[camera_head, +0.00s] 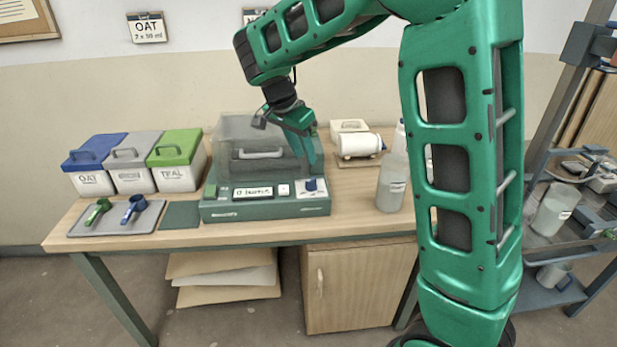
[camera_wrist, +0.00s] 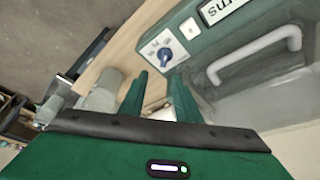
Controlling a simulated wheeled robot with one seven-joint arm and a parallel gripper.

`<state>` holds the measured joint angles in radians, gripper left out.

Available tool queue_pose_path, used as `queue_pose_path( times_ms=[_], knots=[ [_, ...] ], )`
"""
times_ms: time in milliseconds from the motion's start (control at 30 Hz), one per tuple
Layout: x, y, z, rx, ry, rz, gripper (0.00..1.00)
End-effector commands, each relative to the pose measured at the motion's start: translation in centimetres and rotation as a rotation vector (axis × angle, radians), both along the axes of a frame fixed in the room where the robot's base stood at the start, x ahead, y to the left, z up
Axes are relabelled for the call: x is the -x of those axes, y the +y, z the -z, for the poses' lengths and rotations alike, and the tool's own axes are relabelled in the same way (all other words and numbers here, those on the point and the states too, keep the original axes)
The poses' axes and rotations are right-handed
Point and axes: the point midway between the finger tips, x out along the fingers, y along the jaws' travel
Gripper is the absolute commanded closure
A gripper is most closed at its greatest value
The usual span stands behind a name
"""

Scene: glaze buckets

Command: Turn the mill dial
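The mill (camera_head: 222,210) is a green machine with a grey see-through cover, standing on the table. Its blue dial (camera_head: 310,185) sits on a light panel at the right of its front. In the wrist view the blue dial (camera_wrist: 165,54) shows just beyond my fingertips, apart from them. My gripper (camera_head: 315,163) points down above the dial, at the right side of the cover. In the wrist view my gripper (camera_wrist: 159,74) is open, with an empty gap between its two green fingers. The head view does not clearly show the gap.
Blue-, grey- and green-lidded bins (camera_head: 177,178) stand left of the mill. A tray (camera_head: 150,222) with green and blue scoops lies before them. The cover handle (camera_wrist: 262,43) is near my gripper.

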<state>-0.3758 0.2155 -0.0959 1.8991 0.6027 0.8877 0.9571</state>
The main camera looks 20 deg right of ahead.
Motion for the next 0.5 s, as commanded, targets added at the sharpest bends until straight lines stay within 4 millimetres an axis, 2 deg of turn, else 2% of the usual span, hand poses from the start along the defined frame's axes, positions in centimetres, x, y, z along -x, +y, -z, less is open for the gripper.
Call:
queue_pose_path(
  times_ms=[100, 233, 500],
  knots=[
    [-0.7, 0.8, 0.3, 0.004, -0.013, 0.013, 0.70],
    [-0.9, 0.4, 1.2, 0.006, -0.012, 0.015, 0.70],
    [-1.4, -1.3, 5.5, 0.006, -0.010, 0.017, 0.70]
  ],
)
